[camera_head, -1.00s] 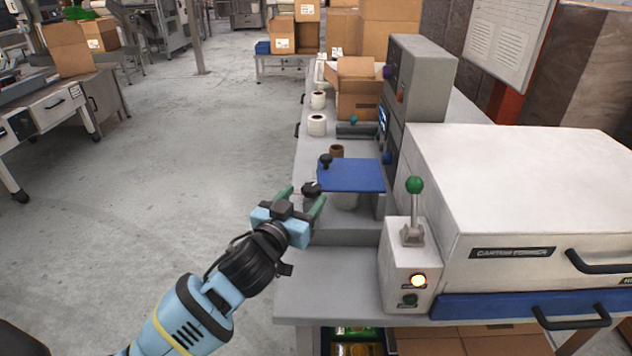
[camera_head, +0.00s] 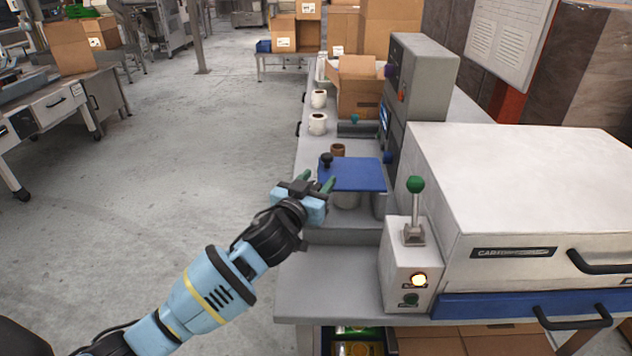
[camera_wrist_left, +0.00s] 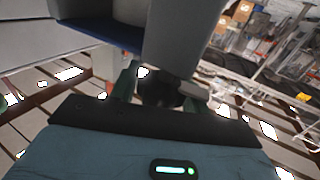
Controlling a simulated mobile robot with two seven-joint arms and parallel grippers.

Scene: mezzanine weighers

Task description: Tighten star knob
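The star knob is a small black knob at the front left of the weighing station with the blue plate (camera_head: 352,174). In the left wrist view the dark knob (camera_wrist_left: 160,90) sits between my left gripper's two green fingers, below a grey housing. My left gripper (camera_head: 320,179) is at the station's front left corner. Its fingers have drawn in and appear shut on the knob. In the head view the gripper mostly hides the knob. My right gripper is not in view.
A second black knob (camera_head: 326,160) stands just beyond the gripper. A grey control column (camera_head: 424,80) and a white carton machine with a green-balled lever (camera_head: 415,185) stand to the right.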

